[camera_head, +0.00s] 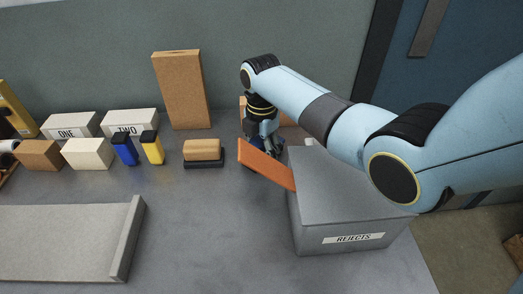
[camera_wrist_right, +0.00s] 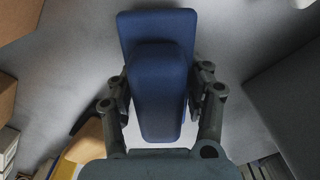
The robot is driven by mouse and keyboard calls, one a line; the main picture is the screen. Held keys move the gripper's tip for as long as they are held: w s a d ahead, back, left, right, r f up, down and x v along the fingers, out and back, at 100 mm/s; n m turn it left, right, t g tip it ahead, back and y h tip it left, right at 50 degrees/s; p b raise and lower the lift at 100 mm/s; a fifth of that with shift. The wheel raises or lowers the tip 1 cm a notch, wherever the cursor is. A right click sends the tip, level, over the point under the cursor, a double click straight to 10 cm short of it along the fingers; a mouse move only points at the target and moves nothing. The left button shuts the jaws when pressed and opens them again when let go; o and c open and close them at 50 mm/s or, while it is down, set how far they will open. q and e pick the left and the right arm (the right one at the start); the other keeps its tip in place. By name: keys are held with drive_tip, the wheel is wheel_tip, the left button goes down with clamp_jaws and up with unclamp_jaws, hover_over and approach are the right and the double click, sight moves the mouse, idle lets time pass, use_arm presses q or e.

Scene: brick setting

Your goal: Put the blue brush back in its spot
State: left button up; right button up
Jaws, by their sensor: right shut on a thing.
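My right gripper (camera_head: 266,140) is in the middle of the head view, just left of the rejects box and above the table. In the right wrist view (camera_wrist_right: 162,100) its fingers are shut on the blue brush (camera_wrist_right: 158,85), one on each side of its raised blue grip. A broad blue plate shows beyond that grip. In the head view a tilted orange slab (camera_head: 266,164) hides most of the fingers; I cannot tell for sure whether it is the brush's underside. My left gripper is not in view.
A grey box marked REJECTS (camera_head: 350,228) stands close on the right. To the left are a wooden brush (camera_head: 203,150), small yellow (camera_head: 152,148) and blue (camera_head: 124,149) items, and several bricks (camera_head: 88,154). A tall brown block (camera_head: 182,90) stands behind. The table's front middle is clear.

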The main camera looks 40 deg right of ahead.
drive_tip(key=o, duration=0.6)
drive_tip(key=shift+f, duration=0.15)
drive_tip(key=o, duration=0.5)
drive_tip(key=shift+o, duration=0.2)
drive_tip(key=shift+r, duration=0.6)
wheel_tip(320, 180, up, 11)
drive_tip(key=shift+r+p, duration=0.1)
drive_tip(key=shift+p, duration=0.35)
drive_tip(key=shift+r, duration=0.1)
